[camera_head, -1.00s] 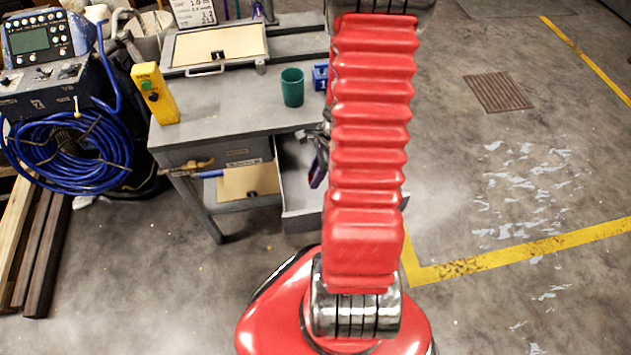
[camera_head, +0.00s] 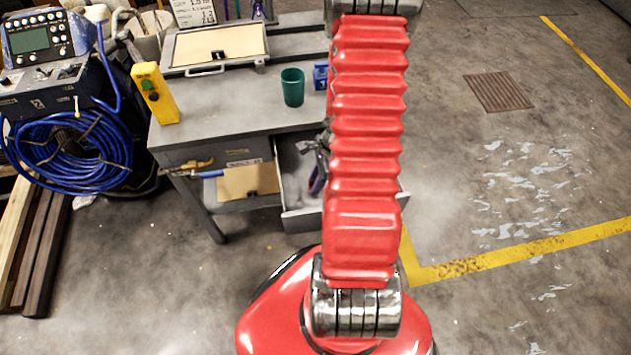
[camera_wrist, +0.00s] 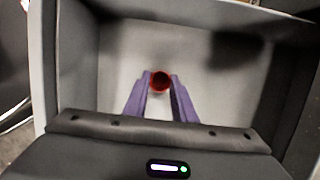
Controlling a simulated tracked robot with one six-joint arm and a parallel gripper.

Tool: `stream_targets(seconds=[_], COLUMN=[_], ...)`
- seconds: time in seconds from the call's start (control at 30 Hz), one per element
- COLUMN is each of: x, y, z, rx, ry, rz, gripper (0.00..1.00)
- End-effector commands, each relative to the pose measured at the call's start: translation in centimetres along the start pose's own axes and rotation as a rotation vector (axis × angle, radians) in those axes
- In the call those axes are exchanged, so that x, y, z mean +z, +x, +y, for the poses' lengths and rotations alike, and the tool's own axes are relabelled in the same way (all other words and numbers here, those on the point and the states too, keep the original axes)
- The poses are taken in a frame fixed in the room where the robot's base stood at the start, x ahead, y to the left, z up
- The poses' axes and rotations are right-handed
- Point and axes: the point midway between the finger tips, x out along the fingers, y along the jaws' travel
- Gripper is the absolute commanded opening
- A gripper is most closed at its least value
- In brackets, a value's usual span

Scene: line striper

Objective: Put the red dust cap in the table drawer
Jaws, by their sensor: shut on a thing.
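The red dust cap (camera_wrist: 160,81) is held between the purple fingertips of my gripper (camera_wrist: 160,88) in the wrist view. My gripper is shut on it and points down into the open table drawer (camera_wrist: 48,60), whose pale floor shows around the cap. I cannot tell whether the cap touches the floor. In the head view the drawer (camera_head: 303,218) is pulled out below the tabletop. My gripper (camera_head: 316,182) is partly visible at the drawer, and my red arm hides the drawer's right part and the cap.
The grey table (camera_head: 225,115) carries a teal cup (camera_head: 292,87), a blue item (camera_head: 320,77), a yellow control box (camera_head: 156,95) and a flat case (camera_head: 220,45). A tool with a blue handle (camera_head: 205,174) sticks out at the table's left front. Coiled blue hose (camera_head: 70,155) hangs at left.

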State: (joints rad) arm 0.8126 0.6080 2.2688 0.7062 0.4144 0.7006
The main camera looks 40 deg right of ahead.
Motion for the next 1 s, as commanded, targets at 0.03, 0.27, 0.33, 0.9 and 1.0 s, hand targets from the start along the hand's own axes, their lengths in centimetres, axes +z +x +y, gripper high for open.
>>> stream_targets(seconds=[0.03,0.27,0.33,0.9,1.0], x=[0.0,0.0,0.0,0.0,0.0], y=[0.0,0.2,0.2,-1.0,-2.0], z=[0.0,0.0,0.0,-0.1,-0.1], rx=[0.000,0.000,0.000,-0.002,-0.002], ry=[0.000,-0.001,-0.001,-0.001,-0.002], rz=[0.000,0.000,0.000,-0.001,-0.001], gripper=[0.00,0.33,0.38,0.43,0.43])
